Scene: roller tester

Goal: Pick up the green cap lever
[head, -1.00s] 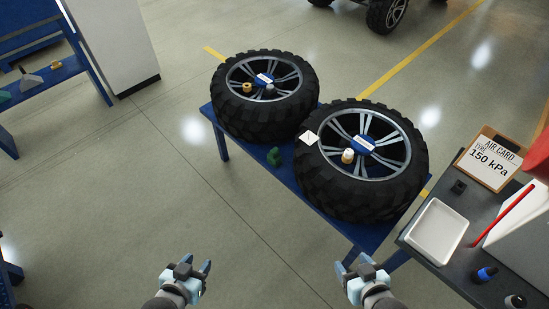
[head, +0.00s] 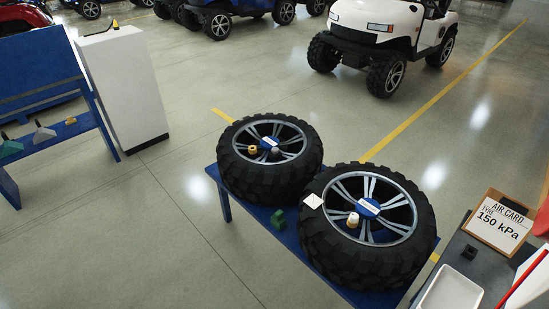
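A small green object (head: 278,219) with a raised part stands on the blue bench (head: 232,192), between the two tyres near the bench's front edge. It looks like the green cap lever, but it is too small to tell for sure. Another green piece (head: 9,148) lies on the blue rack at the far left. Neither of my grippers shows in the head view now.
Two black tyres (head: 233,169) (head: 330,255) with silver rims lie flat on the bench. A grey worktop at right holds a white tray (head: 451,292) and the air card (head: 498,222). A white cabinet (head: 122,90) stands at left. The floor left of the bench is clear.

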